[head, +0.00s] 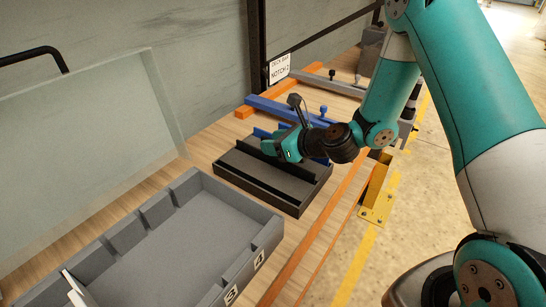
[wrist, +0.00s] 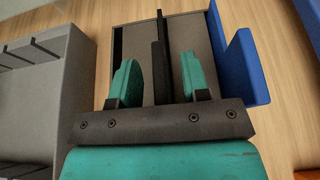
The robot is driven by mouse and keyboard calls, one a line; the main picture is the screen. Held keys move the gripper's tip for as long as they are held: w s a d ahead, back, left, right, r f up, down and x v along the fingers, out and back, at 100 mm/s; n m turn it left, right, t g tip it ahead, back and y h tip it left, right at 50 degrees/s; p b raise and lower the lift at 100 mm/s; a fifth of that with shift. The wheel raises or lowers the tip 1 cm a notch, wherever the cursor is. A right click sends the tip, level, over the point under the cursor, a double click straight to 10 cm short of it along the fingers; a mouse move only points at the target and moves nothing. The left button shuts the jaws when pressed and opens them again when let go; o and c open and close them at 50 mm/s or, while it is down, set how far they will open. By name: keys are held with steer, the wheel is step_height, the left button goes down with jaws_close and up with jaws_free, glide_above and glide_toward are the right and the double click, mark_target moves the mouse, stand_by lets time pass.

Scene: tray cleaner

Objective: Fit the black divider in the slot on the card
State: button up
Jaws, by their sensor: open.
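The black divider (wrist: 160,55) stands on edge in a black holder tray (wrist: 117,45) with a grey floor; the head view shows the divider (head: 298,170) too. My gripper (wrist: 159,66) is open, with one teal finger on each side of the divider and a gap to each. In the head view my gripper (head: 276,149) is low over the holder tray and hides part of the divider. The card (head: 279,69) on the dark post reads "DECK BAR NOTCH 2". The grey notched tray (head: 225,205) is at the left front, with labels 3 and 4 on its near wall.
A blue bracket (wrist: 235,65) stands close to the right of the holder tray in the wrist view. A clear panel (head: 90,150) rises behind the grey tray. Blue and orange rails (head: 285,110) lie beyond the holder. The grey tray's floor is bare where visible.

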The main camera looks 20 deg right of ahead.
steer(key=shift+w+a+f, duration=0.15)
steer(key=shift+w+a, duration=0.05)
jaws_close()
